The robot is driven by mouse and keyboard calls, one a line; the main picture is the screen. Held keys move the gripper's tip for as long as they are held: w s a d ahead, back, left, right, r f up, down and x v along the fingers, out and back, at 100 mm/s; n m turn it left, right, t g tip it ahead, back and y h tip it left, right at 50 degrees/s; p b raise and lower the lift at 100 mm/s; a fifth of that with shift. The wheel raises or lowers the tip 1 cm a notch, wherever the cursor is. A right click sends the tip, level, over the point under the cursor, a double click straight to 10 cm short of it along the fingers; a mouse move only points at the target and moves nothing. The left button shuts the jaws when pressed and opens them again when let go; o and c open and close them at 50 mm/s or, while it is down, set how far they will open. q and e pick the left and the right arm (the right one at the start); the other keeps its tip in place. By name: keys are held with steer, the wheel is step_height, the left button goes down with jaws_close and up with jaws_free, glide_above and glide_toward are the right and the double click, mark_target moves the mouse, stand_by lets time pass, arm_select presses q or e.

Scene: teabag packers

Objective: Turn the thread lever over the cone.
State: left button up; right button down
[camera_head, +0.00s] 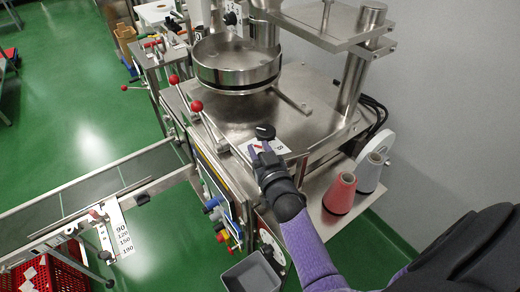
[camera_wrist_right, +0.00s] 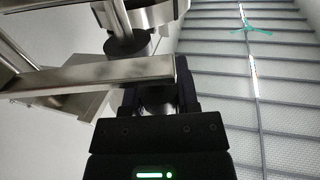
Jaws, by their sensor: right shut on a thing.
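My right gripper (camera_head: 262,152) reaches over the near edge of the steel machine top and is shut on a black knob (camera_head: 265,131). A small white card with a dark mark (camera_head: 280,147) lies beside it. In the right wrist view the two dark fingers (camera_wrist_right: 158,98) close around a dark round thing, with a steel bar (camera_wrist_right: 95,76) just beside them. I cannot tell whether the knob belongs to the thread lever. A red cone (camera_head: 340,193) and a white cone (camera_head: 369,172) stand on a low shelf to the right of my forearm. My left gripper is out of view.
A round steel pan (camera_head: 237,62) sits on the machine top. Levers with red balls (camera_head: 196,106) rise along its left edge. A steel post (camera_head: 358,67) stands at the back right. A grey bin (camera_head: 250,274) is below at the front.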

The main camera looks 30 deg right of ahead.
stand_by(0.3)
steer(key=shift+s+a+r+n+y+p, duration=0.1)
steer(key=shift+s+r+n+y+p, duration=0.1)
steer(key=shift+s+n+y+p, duration=0.3)
steer(key=shift+s+a+f+n+y+p, duration=0.1)
steer(key=shift+s+f+n+y+p, duration=0.15)
steer(key=shift+y+p, duration=0.35)
steer(key=shift+c, duration=1.8)
jaws_free()
steer(key=s, duration=1)
steer(key=shift+a, duration=0.25)
